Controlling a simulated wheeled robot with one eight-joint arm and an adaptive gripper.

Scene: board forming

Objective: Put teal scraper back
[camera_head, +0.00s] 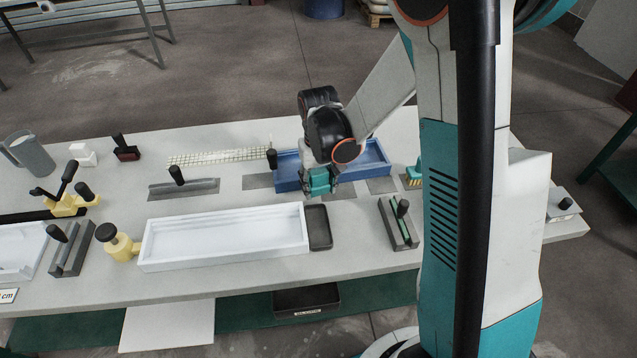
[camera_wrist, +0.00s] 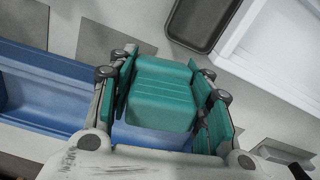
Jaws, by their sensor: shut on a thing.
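The teal scraper (camera_wrist: 162,92) is a ribbed teal block between the two fingers of my gripper (camera_wrist: 163,78) in the wrist view. My gripper is shut on it. In the head view my gripper (camera_head: 320,182) points down at the front edge of the blue tray (camera_head: 375,156), and the scraper is hard to tell from the teal fingers. In the wrist view the blue tray (camera_wrist: 40,92) lies below the gripper and scraper. The scraper's underside and its gap to the tray are hidden.
Grey flat patches (camera_head: 382,185) lie around the blue tray. A small dark tray (camera_head: 319,230) and a long white tray (camera_head: 225,237) stand in front. A teal-handled brush (camera_head: 414,175) and a grey-green tool (camera_head: 398,225) stand to the right. A grey trowel (camera_head: 185,188) lies left.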

